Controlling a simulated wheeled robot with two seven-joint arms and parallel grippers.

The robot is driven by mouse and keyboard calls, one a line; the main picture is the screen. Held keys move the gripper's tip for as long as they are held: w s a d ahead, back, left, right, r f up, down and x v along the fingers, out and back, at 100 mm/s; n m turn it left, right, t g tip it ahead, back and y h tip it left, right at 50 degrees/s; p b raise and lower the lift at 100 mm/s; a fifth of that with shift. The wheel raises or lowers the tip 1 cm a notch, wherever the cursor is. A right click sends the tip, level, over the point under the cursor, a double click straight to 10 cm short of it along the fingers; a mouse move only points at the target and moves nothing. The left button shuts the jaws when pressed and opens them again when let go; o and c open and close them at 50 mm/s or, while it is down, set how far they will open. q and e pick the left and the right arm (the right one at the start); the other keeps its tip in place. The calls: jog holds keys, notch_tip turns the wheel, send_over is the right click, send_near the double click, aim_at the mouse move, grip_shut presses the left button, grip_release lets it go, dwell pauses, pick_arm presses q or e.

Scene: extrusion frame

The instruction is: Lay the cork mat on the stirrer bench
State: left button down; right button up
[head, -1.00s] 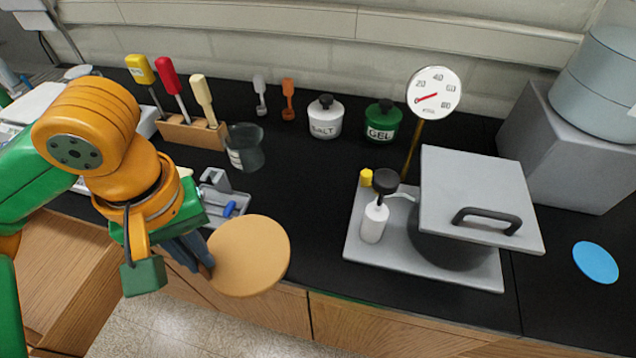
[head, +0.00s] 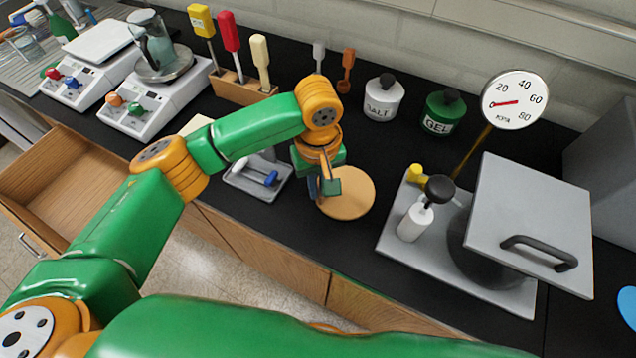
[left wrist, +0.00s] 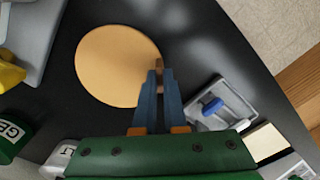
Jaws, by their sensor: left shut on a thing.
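The cork mat (head: 352,196) is a round, flat tan disc. In the head view it is over the black bench top (head: 290,222), between a small grey tray and the grey plate with the pot. My left gripper (head: 326,198) is shut on the mat's left edge. In the left wrist view the blue fingers (left wrist: 158,78) close on a small tab at the rim of the mat (left wrist: 115,68). The mat looks about level and low over the bench; I cannot tell whether it touches. My right gripper is not in view.
The grey tray (head: 240,183) holds a blue-handled item. A lidded pot (head: 530,220), white bottle (head: 413,224) and gauge (head: 514,100) stand right. SALT (head: 383,100) and GEL (head: 443,113) jars are behind. Two white stirrers (head: 150,107) stand left, near an open drawer (head: 80,190).

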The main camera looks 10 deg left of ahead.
pick_arm(q)
jog(key=shift+s+f, duration=0.15)
jog(key=shift+f, duration=0.1)
jog(key=c, duration=1)
grip_release()
jog(key=shift+f, duration=0.15)
notch_tip(320, 180, up, 6)
jog(key=shift+f+b, duration=0.15)
jog(key=shift+b, duration=0.6)
notch_tip(320, 180, up, 7)
jog(key=shift+f+p, duration=0.15)
jog(key=shift+p, duration=0.2)
